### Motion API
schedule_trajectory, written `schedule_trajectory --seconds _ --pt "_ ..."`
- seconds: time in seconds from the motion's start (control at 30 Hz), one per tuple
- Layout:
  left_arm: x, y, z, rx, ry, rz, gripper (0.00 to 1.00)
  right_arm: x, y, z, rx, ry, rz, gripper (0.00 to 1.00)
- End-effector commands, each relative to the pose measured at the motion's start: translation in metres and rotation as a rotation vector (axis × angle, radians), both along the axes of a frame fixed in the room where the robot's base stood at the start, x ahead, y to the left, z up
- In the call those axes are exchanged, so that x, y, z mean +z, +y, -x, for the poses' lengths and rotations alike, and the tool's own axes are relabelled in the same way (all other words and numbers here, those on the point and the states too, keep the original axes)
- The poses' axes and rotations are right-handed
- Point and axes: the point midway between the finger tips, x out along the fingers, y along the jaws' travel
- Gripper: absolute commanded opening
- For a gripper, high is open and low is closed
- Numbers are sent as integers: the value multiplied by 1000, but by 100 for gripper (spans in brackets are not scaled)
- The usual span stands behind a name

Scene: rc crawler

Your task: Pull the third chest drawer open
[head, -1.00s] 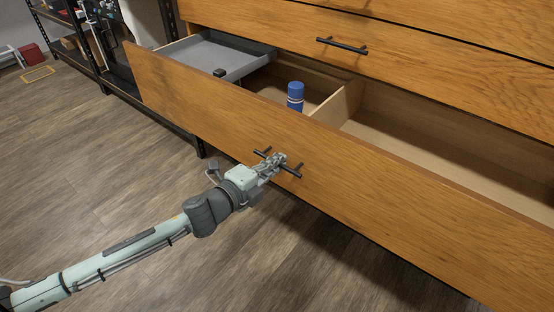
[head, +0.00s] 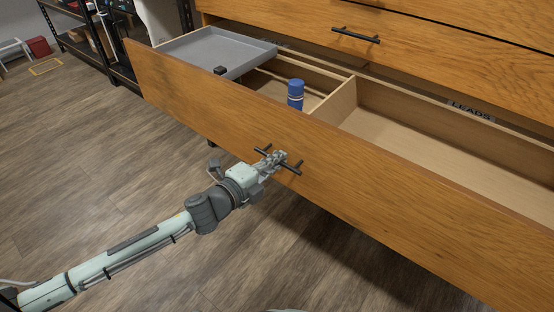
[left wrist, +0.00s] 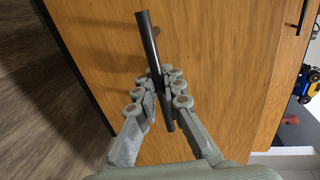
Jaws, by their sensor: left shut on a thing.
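The chest drawer (head: 400,205) has a broad wooden front and stands well open. Its black bar handle (head: 293,168) sits mid-front. My left gripper (head: 279,159) is shut on this handle; in the left wrist view the fingers (left wrist: 160,95) close around the dark bar (left wrist: 148,40). Inside the drawer are a grey tray (head: 215,50) at the left, a blue cylinder (head: 295,95) standing upright, and a wooden divider (head: 342,100). My right gripper is not in view.
A shut drawer with a black handle (head: 356,36) is above. Black shelving (head: 118,60) stands at the back left, with a red box (head: 38,47) and a yellow floor marking (head: 46,66). The wood floor (head: 90,170) in front is clear.

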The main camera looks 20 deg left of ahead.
Motion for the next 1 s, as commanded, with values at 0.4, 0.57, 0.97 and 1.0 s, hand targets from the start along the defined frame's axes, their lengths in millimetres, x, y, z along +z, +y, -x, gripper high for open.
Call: schedule_trajectory --seconds 0.4,0.57,0.97,1.0 --pt "0 0 0 1 0 0 18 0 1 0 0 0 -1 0" --pt "0 1 2 0 1 0 18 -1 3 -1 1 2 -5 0" --pt "12 23 65 1 4 -1 18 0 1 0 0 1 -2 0" --pt "13 26 72 1 4 0 18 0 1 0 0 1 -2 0"
